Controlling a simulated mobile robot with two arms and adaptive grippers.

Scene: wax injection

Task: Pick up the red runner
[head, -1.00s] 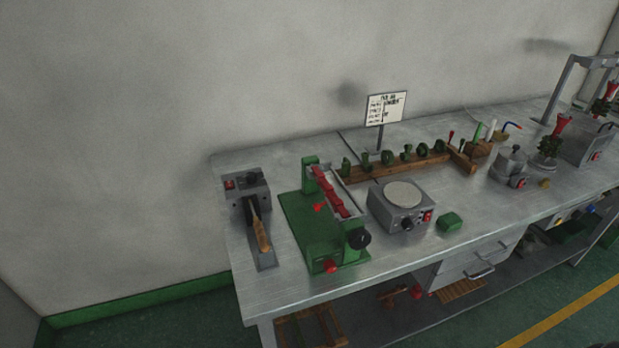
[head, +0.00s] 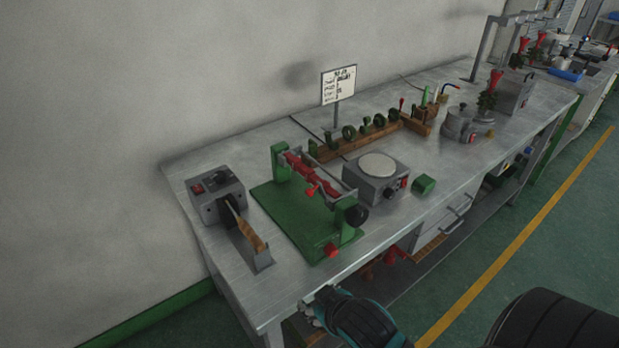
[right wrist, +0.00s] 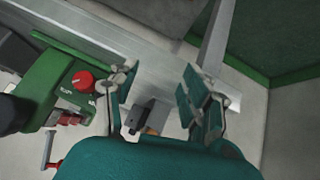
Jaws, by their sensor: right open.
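A red runner (head: 300,168) appears to lie along the green fixture (head: 290,208) near the left end of the bench, held between its uprights. In the right wrist view the green fixture (right wrist: 62,82) is at the left, with a partly hidden red part (right wrist: 70,118) on it; I cannot tell whether that part is the runner. My right gripper (head: 318,304) is at the front edge of the bench, below and apart from the fixture. In the right wrist view its two fingers (right wrist: 157,84) are spread with nothing between them. My left gripper is not in view.
A grey device with a wooden-handled tool (head: 258,243) stands left of the fixture. A round-topped hot plate (head: 377,166) and a green block (head: 424,184) stand to its right. A wooden rack (head: 345,150) and a sign (head: 338,86) are behind. The bench's front left corner is clear.

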